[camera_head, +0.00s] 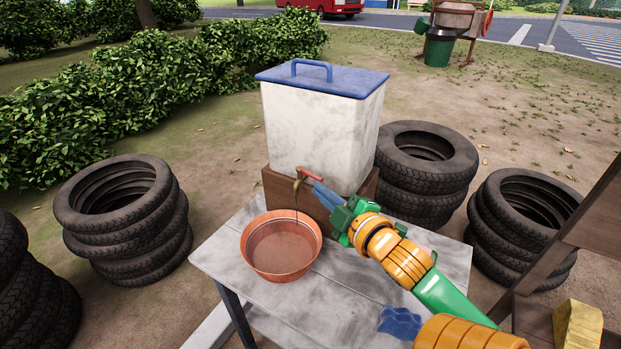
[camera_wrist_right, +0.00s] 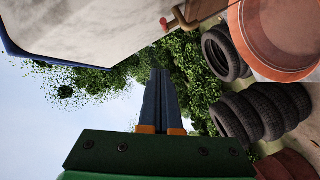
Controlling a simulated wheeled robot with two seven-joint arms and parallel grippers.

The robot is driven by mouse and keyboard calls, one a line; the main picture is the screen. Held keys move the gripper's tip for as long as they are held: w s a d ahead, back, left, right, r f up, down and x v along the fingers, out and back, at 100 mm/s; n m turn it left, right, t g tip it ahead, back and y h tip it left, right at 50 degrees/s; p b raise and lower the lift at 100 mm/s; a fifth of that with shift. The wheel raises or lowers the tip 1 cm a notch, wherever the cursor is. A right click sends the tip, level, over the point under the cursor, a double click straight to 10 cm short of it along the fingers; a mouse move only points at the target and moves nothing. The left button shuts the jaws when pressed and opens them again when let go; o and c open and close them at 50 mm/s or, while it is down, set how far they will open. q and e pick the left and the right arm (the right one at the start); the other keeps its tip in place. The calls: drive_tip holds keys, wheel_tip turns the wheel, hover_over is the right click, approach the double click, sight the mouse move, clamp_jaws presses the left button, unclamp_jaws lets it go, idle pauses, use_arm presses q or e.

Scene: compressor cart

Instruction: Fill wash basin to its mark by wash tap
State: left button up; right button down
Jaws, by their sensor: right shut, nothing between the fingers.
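The wash basin (camera_head: 281,262) is a round terracotta-coloured bowl on the grey table. Its inside looks brownish; I cannot make out the water level or a mark. The wash tap (camera_head: 298,184) is brass with a red handle (camera_head: 310,174), low on the front of a white tank (camera_head: 315,130) with a blue lid, above the basin's back rim. A thin line below the spout may be water. My right gripper (camera_head: 316,187) is shut and empty, its blue fingertips close beside the tap. In the wrist view the fingers (camera_wrist_right: 160,75) are together, apart from the tap (camera_wrist_right: 180,20).
The tank stands on a brown wooden block (camera_head: 284,194) at the table's back edge. A blue cloth-like item (camera_head: 400,322) lies on the table (camera_head: 340,300) at front right. Tyre stacks (camera_head: 125,215) stand around. A wooden frame with a yellow item (camera_head: 578,325) is at right.

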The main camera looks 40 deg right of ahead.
use_arm(q)
drive_tip(key=shift+d+f+p, duration=0.1)
drive_tip(key=shift+f+p, duration=0.35)
drive_tip(key=shift+f, duration=0.1)
use_arm(e)
drive_tip(key=w+d+f, duration=0.3)
drive_tip(key=w+d, duration=0.1)
drive_tip(key=w, duration=0.2)
drive_tip(key=shift+d, duration=0.15)
